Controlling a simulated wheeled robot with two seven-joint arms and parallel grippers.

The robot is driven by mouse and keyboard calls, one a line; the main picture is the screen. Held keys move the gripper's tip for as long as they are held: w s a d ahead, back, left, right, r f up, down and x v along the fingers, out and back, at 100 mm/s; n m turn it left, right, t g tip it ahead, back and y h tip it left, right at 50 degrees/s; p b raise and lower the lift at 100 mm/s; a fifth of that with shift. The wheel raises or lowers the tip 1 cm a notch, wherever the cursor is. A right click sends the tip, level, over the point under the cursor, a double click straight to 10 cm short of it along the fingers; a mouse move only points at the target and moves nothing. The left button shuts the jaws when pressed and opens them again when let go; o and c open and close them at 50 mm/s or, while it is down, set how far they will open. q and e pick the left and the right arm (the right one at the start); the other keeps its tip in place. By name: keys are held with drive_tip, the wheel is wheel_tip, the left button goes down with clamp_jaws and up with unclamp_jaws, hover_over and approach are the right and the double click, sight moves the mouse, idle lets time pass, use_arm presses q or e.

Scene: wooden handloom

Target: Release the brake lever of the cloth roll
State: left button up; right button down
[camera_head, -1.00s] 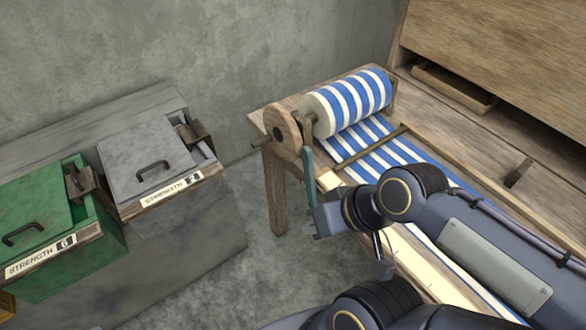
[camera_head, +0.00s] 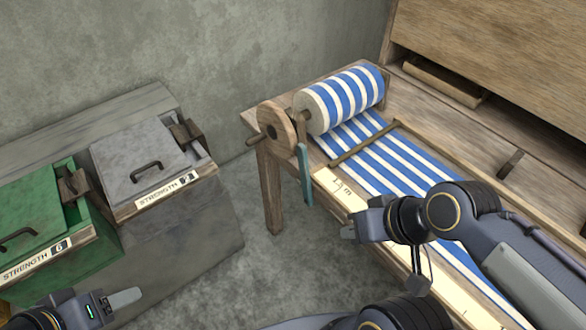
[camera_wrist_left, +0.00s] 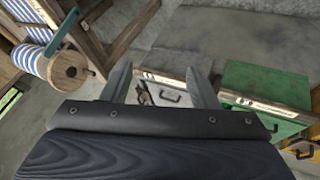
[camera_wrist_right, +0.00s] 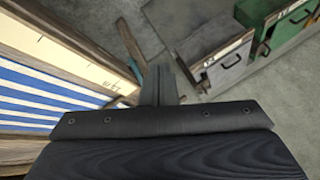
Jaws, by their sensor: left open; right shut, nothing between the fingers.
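The teal brake lever (camera_head: 304,176) hangs down near the wooden disc (camera_head: 276,128) at the near end of the cloth roll (camera_head: 342,101), which is wound with blue and white striped cloth. The lever also shows in the left wrist view (camera_wrist_left: 63,30) and partly, near the fingers, in the right wrist view (camera_wrist_right: 136,72). My right gripper (camera_head: 351,232) is shut and empty, apart from the lever, to the right of and below its lower end. My left gripper (camera_head: 126,299) is at the bottom left, far from the lever; its fingers are apart and empty in its wrist view (camera_wrist_left: 161,78).
A grey box (camera_head: 140,160) and a green box (camera_head: 35,215) stand on a grey bench at left. Striped cloth (camera_head: 385,155) runs along the loom, with a wooden bar across it. Bare floor (camera_head: 235,265) lies between bench and loom.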

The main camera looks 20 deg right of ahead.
use_arm(q)
drive_tip(key=o, duration=0.9)
wheel_tip(320, 180, down, 5)
drive_tip(key=b, duration=0.4)
drive_tip(key=shift+r, duration=0.2)
use_arm(e)
drive_tip(key=w+d+f+n+g+h+b, duration=0.1)
drive_tip(key=w+f+n+g+h+b, duration=0.4)
drive_tip(key=w+f+h, duration=0.8)
use_arm(q)
wheel_tip(320, 180, down, 7)
drive_tip(key=b, duration=0.2)
drive_tip(key=shift+f+b, duration=0.2)
drive_tip(key=shift+b, duration=0.15)
use_arm(e)
drive_tip(key=w+a+n+t+h, duration=0.4)
drive_tip(key=w+a+n+t, duration=0.2)
drive_tip(key=w+a+t, duration=0.3)
drive_tip(key=shift+a+t, duration=0.6)
drive_tip(key=shift+a, duration=0.6)
